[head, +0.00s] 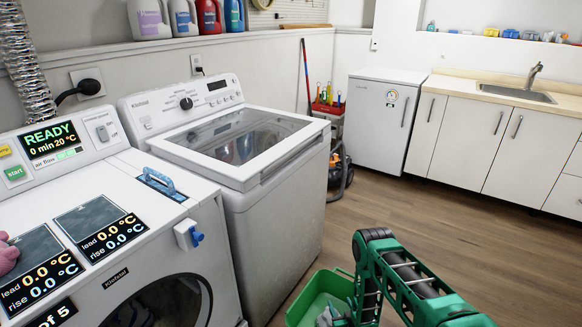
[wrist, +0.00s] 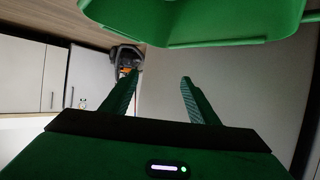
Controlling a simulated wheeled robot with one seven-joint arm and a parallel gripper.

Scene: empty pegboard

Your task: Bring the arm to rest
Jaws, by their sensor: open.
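My green arm (head: 385,275) is folded at the bottom right of the head view, with its elbow raised. My gripper (wrist: 159,77) shows in the wrist view, its two ribbed green fingers spread apart with nothing between them. A green bin (wrist: 205,25) is at the top edge of the wrist view, beyond the fingertips and apart from them. The green bin (head: 322,292) also shows at the bottom of the head view, beside my arm. The gripper itself cannot be made out clearly in the head view.
A front-loading machine (head: 225,292) with a "READY" display and a white top-loading washer (head: 285,205) stand at the left. A vacuum (head: 345,170) stands behind them. A white fridge (head: 372,125) and sink counter (head: 450,85) line the back. The wood floor (head: 440,215) is clear at the right.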

